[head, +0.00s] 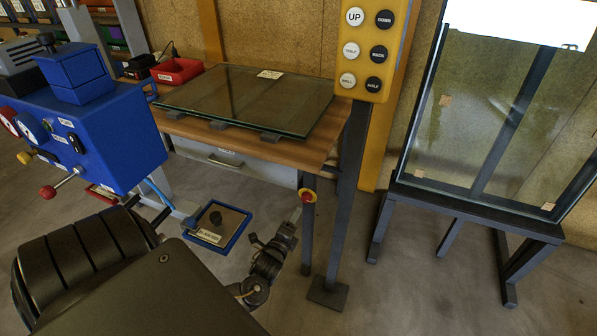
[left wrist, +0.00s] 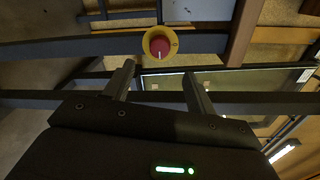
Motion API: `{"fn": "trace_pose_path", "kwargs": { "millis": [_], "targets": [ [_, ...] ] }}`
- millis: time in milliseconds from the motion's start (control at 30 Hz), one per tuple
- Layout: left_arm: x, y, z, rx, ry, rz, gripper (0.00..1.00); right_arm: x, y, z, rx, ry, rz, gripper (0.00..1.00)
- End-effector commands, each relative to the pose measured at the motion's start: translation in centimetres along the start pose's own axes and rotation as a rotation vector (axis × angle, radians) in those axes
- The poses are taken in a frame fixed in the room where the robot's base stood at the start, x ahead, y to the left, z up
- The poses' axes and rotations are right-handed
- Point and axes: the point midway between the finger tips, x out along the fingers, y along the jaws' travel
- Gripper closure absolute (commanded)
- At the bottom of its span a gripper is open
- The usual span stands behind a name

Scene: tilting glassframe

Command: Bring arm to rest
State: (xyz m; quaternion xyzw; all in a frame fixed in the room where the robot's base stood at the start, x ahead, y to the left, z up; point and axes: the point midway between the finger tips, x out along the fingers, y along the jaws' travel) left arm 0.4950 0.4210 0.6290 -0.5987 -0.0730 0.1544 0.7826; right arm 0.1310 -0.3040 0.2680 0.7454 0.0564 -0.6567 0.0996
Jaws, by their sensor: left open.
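My left arm (head: 90,255) enters from the lower left in the head view. Its gripper (head: 293,218) is small and dark, just below a red stop button with a yellow collar (head: 307,196) on the bench's front post. In the left wrist view the two fingers of the gripper (left wrist: 158,73) stand apart with nothing between them. The red button (left wrist: 159,45) shows beyond the fingertips there, and no contact with it is visible. My right arm and gripper are in neither view.
A wooden bench (head: 318,148) carries a glass sheet (head: 250,98). A yellow button panel (head: 364,50) stands beside it. A tilted frame with glass (head: 483,130) is at the right. A blue machine (head: 125,135) is at the left, with a blue-edged pad (head: 235,242) on the floor.

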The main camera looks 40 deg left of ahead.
Motion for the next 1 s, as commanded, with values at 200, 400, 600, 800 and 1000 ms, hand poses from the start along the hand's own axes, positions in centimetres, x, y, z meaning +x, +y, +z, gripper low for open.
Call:
{"fn": "trace_pose_path", "kwargs": {
  "millis": [200, 400, 600, 800, 1000],
  "targets": [
    [-1.3, 0.0, 0.0, 0.000, -0.001, 0.000, 0.44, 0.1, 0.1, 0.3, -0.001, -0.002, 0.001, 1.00],
    [-1.3, 0.0, 0.0, 0.000, -0.001, 0.000, 0.44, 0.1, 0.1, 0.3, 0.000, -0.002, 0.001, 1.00],
    [-1.2, 0.0, 0.0, 0.000, -0.001, 0.000, 0.44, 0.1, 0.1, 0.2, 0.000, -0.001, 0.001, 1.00],
    [-1.2, 0.0, 0.0, -0.020, -0.001, 0.000, 0.44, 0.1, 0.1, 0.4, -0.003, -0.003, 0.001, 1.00],
    [-1.5, 3.5, -1.2, -0.308, 0.039, 0.102, 0.44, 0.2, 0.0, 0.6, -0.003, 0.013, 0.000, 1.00]
  ]
}}
